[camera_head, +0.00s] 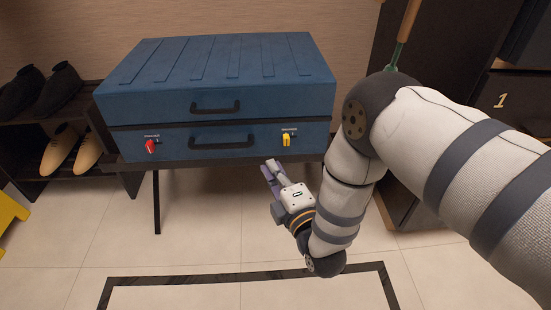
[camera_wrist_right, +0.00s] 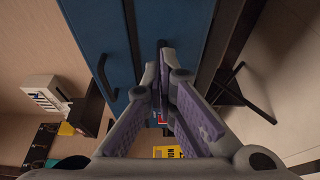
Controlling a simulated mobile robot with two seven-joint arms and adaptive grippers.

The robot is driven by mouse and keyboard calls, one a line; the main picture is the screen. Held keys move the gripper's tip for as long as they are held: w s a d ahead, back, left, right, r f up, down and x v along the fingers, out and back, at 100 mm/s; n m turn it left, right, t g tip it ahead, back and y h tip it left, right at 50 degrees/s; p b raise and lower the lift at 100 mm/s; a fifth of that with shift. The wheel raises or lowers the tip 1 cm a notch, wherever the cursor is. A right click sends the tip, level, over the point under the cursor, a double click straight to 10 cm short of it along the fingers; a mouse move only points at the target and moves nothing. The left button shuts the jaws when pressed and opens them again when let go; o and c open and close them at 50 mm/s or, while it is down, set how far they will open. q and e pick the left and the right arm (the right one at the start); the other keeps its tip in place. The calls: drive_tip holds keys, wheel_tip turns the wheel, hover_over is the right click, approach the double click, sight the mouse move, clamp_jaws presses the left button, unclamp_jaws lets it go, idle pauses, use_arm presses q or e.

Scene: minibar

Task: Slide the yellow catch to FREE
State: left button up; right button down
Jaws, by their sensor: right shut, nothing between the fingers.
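The yellow catch (camera_head: 286,141) is on the right part of the blue suitcase's lower front, under a small label too small to read. I cannot make the catch out in the right wrist view. My right gripper (camera_head: 269,170) is below and slightly left of the catch, apart from it, in front of the stand's edge. Its fingers are shut with nothing between them; they also show in the right wrist view (camera_wrist_right: 161,62), pointing toward the blue case. My left gripper is not in view.
The blue suitcase (camera_head: 215,75) lies on a dark stand (camera_head: 262,160), with a red catch (camera_head: 151,146) at its left and two dark handles. Shoes (camera_head: 85,152) are on a rack at left. A dark cabinet (camera_head: 500,120) stands at right. The tiled floor in front is open.

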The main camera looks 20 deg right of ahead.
sight(286, 140)
drive_tip(key=w+b, duration=0.1)
drive_tip(key=w, duration=0.2)
drive_tip(key=w+b, duration=0.1)
drive_tip(key=w, duration=0.2)
drive_tip(key=w+b, duration=0.1)
drive_tip(key=w, duration=0.1)
drive_tip(key=shift+w+f, duration=0.35)
drive_tip(key=shift+w, duration=0.05)
drive_tip(key=shift+s+d+r, duration=0.1)
drive_tip(key=shift+s+d, duration=0.15)
drive_tip(key=shift+d, duration=0.4)
drive_tip(key=shift+s+d+r, duration=0.1)
drive_tip(key=shift+s+d, duration=0.15)
drive_tip(key=shift+d, duration=0.35)
drive_tip(key=shift+s+d+r, duration=0.1)
drive_tip(key=shift+s+d, duration=0.05)
drive_tip(key=shift+d, duration=0.3)
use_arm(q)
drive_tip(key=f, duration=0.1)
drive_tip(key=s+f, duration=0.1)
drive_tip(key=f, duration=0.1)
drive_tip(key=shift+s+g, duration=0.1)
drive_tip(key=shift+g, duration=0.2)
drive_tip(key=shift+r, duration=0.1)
